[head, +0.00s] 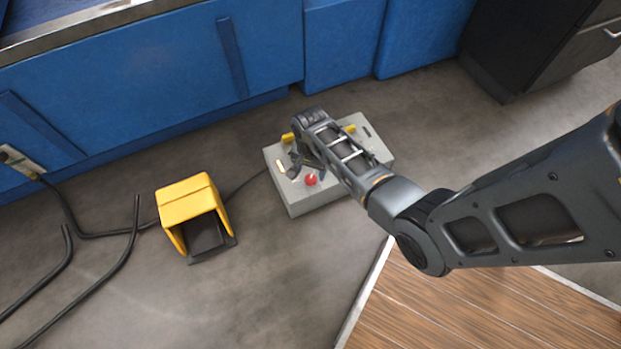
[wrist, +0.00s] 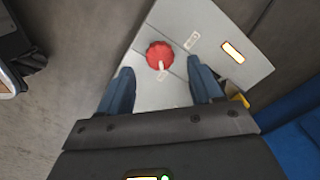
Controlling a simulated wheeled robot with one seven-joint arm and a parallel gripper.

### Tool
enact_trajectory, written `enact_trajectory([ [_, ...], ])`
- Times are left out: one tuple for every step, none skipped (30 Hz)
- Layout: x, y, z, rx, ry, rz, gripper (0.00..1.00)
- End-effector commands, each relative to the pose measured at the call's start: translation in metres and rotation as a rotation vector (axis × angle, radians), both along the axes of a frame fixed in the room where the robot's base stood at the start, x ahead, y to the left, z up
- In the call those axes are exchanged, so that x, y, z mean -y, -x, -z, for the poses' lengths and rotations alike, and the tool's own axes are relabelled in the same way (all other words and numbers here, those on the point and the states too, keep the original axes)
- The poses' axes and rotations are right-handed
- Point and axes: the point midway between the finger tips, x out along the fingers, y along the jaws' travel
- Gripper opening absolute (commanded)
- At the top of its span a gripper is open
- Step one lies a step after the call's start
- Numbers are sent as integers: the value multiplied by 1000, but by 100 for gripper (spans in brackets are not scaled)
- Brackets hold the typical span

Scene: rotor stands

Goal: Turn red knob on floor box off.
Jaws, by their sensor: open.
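The grey floor box (head: 305,200) sits on the floor in front of the blue cabinets, and its top also shows in the wrist view (wrist: 205,25). The red knob (head: 311,179) is on its top face; in the wrist view the knob (wrist: 160,56) has a white pointer mark aimed toward my gripper, near a small label. My gripper (head: 300,167) is over the box beside the knob. In the wrist view its two fingers (wrist: 160,88) are apart, with the knob ahead of the gap between them. Nothing is held. My arm hides part of the box top.
A yellow foot pedal housing (head: 191,206) stands left of the box, with a thin cable between them. Black hoses (head: 120,262) lie at the left. Blue cabinets (head: 130,75) are behind. A wooden platform (head: 450,305) is at the lower right. A lit indicator (wrist: 233,51) is on the box.

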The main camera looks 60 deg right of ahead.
Motion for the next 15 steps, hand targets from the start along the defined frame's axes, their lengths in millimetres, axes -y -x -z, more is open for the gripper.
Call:
enact_trajectory([
  [0,0,13,-1,-1,0,65],
  [0,0,17,-1,-1,0,65],
  [0,0,23,0,0,-1,65],
  [0,0,26,0,0,-1,65],
  [0,0,29,-1,-1,-1,65],
  [0,0,33,-1,-1,-1,65],
  [0,0,35,0,-1,0,65],
  [0,0,36,0,0,0,65],
  [0,0,38,0,0,0,65],
  [0,0,39,0,0,0,65],
  [0,0,39,1,0,0,65],
  [0,0,40,1,0,0,65],
  [0,0,40,1,0,-1,65],
  [0,0,39,1,0,-1,65],
  [0,0,39,1,1,-1,65],
])
